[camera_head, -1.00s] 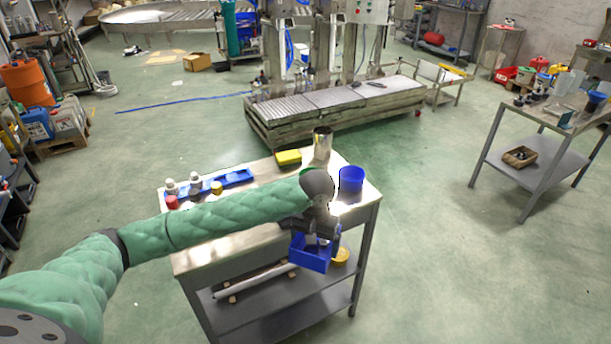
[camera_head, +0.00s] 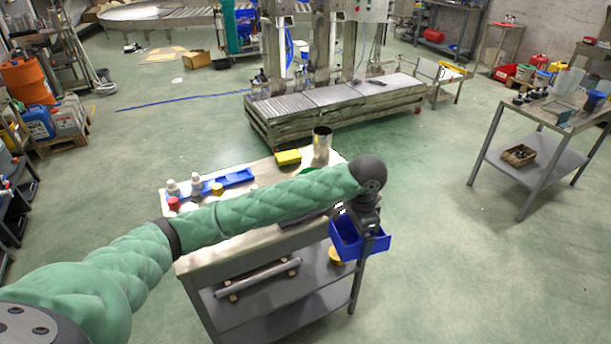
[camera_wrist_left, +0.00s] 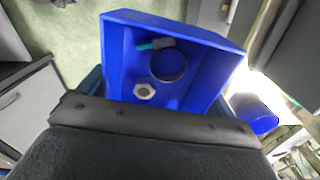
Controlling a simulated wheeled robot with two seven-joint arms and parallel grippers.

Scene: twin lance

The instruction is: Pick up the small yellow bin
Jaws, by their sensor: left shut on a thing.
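A small yellow box-like thing (camera_head: 288,157) lies at the far edge of the table top, beside a metal cylinder; I cannot tell whether it is a hollow bin. A round yellow thing (camera_head: 335,256) shows low by the table's right end, partly hidden. My left gripper (camera_head: 357,222) is shut on a blue bin (camera_head: 362,246), held off the table's right end, well away from the yellow box. The left wrist view shows the blue bin (camera_wrist_left: 118,62) with a hex nut, a dark round piece and a small teal-and-white piece inside. My right gripper is not in view.
The metal table (camera_head: 245,240) also carries a metal cylinder (camera_head: 322,142) and a blue tray (camera_head: 237,177) with small bottles. A blue cup (camera_wrist_left: 255,112) shows right of the bin in the wrist view. Floor to the table's right is clear.

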